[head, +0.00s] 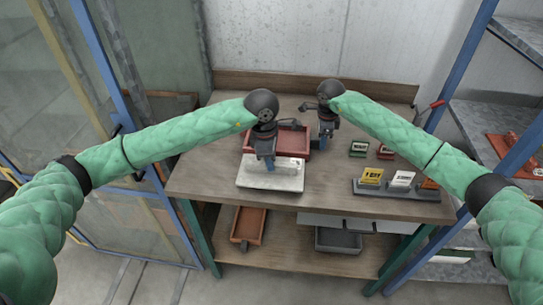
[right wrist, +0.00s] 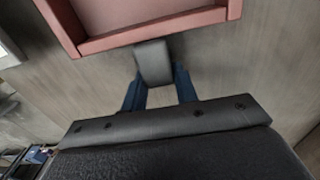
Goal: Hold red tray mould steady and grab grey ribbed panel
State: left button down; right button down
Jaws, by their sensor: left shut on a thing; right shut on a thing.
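The red tray mould (head: 293,143) lies on the wooden table, partly hidden behind my left gripper; its edge also fills the top of the right wrist view (right wrist: 150,30). My right gripper (head: 326,138) is at the tray's right side. In the right wrist view its blue fingers (right wrist: 158,82) are shut on a dark grey block (right wrist: 153,62) touching the tray's edge. A pale grey panel (head: 285,182) lies in front of the tray; its ribs are too small to make out. My left gripper (head: 268,162) points down at the panel's far part and appears shut on it; the contact is unclear.
A rack (head: 390,192) with yellow, white and orange cards stands at the table's front right, with two small boxes (head: 359,149) behind it. An orange tray (head: 248,225) and grey bin (head: 338,240) are on the lower shelf. The table's left side is clear.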

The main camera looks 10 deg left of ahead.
jog(key=c, duration=1)
grip_release()
jog(key=shift+r, duration=0.1)
notch_tip(320, 180, up, 12)
jog(key=shift+f, duration=0.2)
